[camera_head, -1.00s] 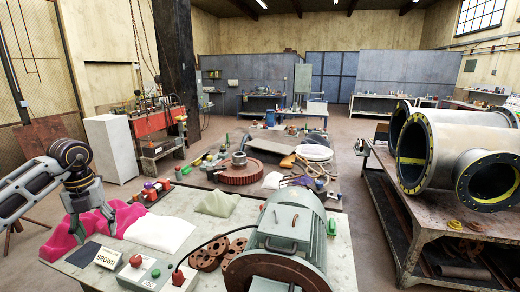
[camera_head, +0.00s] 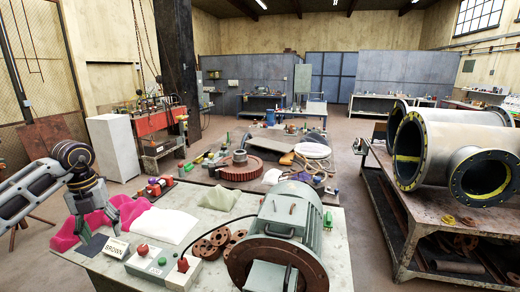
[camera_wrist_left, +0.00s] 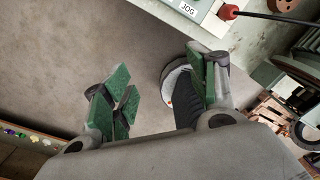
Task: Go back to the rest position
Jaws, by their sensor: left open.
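My left gripper (camera_head: 100,232) hangs from my arm at the left of the head view, in front of the pink cloth (camera_head: 132,211) at the near left of the workbench (camera_head: 333,225). In the left wrist view its two green-padded fingers (camera_wrist_left: 160,90) stand apart with nothing between them. Grey floor shows beneath them, and the bench edge with a JOG box (camera_wrist_left: 188,9) lies at the top. My right gripper is in neither view.
A green motor (camera_head: 290,217), brown flanges (camera_head: 212,247), a white cloth (camera_head: 163,225) and a button box (camera_head: 158,263) crowd the bench. Large flanged pipes (camera_head: 455,140) lie on a rusty stand at the right. Open floor runs between bench and stand.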

